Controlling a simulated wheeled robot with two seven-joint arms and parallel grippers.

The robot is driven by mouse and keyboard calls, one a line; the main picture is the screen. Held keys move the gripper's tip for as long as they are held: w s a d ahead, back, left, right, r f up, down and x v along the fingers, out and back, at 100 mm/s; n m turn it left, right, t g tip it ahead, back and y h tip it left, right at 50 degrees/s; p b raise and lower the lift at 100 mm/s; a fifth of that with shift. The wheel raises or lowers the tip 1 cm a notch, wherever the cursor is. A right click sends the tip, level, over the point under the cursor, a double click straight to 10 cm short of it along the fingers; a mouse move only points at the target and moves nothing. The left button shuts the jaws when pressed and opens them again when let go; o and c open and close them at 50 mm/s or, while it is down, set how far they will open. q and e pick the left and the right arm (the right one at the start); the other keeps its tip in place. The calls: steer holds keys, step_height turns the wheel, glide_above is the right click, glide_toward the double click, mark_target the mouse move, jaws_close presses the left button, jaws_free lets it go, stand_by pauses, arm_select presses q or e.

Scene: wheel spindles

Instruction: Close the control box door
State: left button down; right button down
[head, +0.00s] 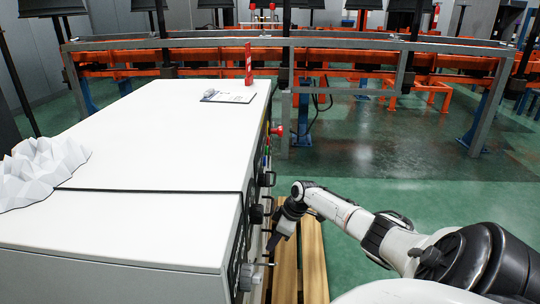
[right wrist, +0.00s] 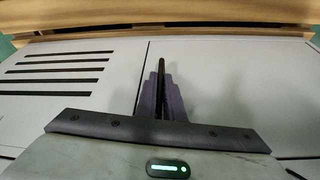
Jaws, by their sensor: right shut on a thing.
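The control box (head: 150,130) is a long white cabinet on the left of the head view, with a dark seam across its top. Its front side carries black handles and knobs and faces right at a steep angle. My right gripper (head: 283,222) is at that front, close to the handles. In the right wrist view my right gripper (right wrist: 162,92) is shut on a thin black bar, which looks like a door handle (right wrist: 162,70). Pale panels with a narrow dark gap lie behind it. How far the door stands open I cannot tell. My left gripper is not in view.
Wooden planks (head: 313,262) lie along the cabinet's foot, under my right arm. A clipboard (head: 228,97) and a red upright object (head: 248,65) are on the cabinet top, with a white faceted object (head: 40,170) at left. Green floor is free behind my arm, before a grey rail frame.

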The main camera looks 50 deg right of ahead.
steer(key=shift+w+r, duration=0.1)
steer(key=shift+w, duration=0.2)
steer(key=shift+w+a, duration=0.1)
steer(key=c, duration=2.2)
jaws_free()
steer(key=shift+w+a, duration=0.1)
